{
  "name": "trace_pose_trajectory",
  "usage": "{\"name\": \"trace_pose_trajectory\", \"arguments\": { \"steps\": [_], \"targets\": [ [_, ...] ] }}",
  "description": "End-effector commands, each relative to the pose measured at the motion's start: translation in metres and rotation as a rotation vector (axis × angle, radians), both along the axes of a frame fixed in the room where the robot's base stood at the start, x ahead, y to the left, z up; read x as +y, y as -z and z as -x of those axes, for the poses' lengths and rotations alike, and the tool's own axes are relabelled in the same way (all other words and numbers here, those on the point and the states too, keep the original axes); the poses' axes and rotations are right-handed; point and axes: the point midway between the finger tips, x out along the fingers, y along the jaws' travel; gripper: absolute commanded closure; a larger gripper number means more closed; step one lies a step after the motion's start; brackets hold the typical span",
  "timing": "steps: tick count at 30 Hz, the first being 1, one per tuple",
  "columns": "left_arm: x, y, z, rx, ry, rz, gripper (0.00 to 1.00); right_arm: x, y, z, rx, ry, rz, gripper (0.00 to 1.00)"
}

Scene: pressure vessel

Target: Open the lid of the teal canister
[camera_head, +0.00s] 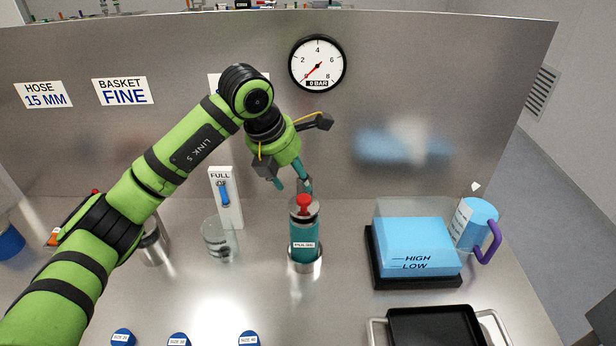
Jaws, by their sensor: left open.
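The teal canister (304,239) stands upright at the middle of the steel bench, with a label reading PULSE on its front. Its grey lid (303,213) sits on top and carries a red knob (304,202). My left gripper (303,158) is open and empty, above and just behind the canister. One finger points down close behind the lid; I cannot tell whether it touches. My right gripper is not in view.
A clear beaker (219,240) and a white FULL gauge (226,198) stand left of the canister. A black tray (436,328) and blue caps (179,340) lie in front. A steel wall with a dial (317,64) rises behind.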

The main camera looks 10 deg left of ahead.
Motion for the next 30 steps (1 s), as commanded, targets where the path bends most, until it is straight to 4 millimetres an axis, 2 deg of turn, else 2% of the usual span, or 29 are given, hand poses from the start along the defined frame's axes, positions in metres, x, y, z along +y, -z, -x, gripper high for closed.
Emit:
{"name": "trace_pose_trajectory", "arguments": {
  "steps": [2,9,12,16,21,25,26,27,29,30],
  "targets": [
    [-0.001,0.004,-0.001,0.004,-0.001,-0.001,0.46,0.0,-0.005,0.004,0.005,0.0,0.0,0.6],
    [-0.009,0.037,-0.012,0.007,0.0,0.0,0.46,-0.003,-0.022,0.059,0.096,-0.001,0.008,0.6],
    [-0.012,0.049,-0.016,0.005,-0.001,0.001,0.46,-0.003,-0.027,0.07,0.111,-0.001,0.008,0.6],
    [-0.014,0.06,-0.02,0.004,0.0,0.001,0.46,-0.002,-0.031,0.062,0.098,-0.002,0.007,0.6],
    [-0.015,0.065,-0.021,0.001,0.001,0.0,0.46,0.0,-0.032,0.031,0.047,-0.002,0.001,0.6],
    [-0.015,0.065,-0.021,0.001,0.001,0.0,0.46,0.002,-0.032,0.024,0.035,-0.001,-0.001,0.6],
    [-0.015,0.065,-0.021,0.002,0.002,0.001,0.54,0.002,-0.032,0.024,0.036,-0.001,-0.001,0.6],
    [-0.015,0.065,-0.021,0.002,0.002,0.001,0.7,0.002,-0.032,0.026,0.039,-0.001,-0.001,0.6],
    [-0.015,0.065,-0.021,0.002,0.001,0.001,0.94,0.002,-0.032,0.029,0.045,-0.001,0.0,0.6],
    [-0.015,0.064,-0.021,0.002,0.001,0.001,1.0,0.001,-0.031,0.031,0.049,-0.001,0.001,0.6]
  ]
}}
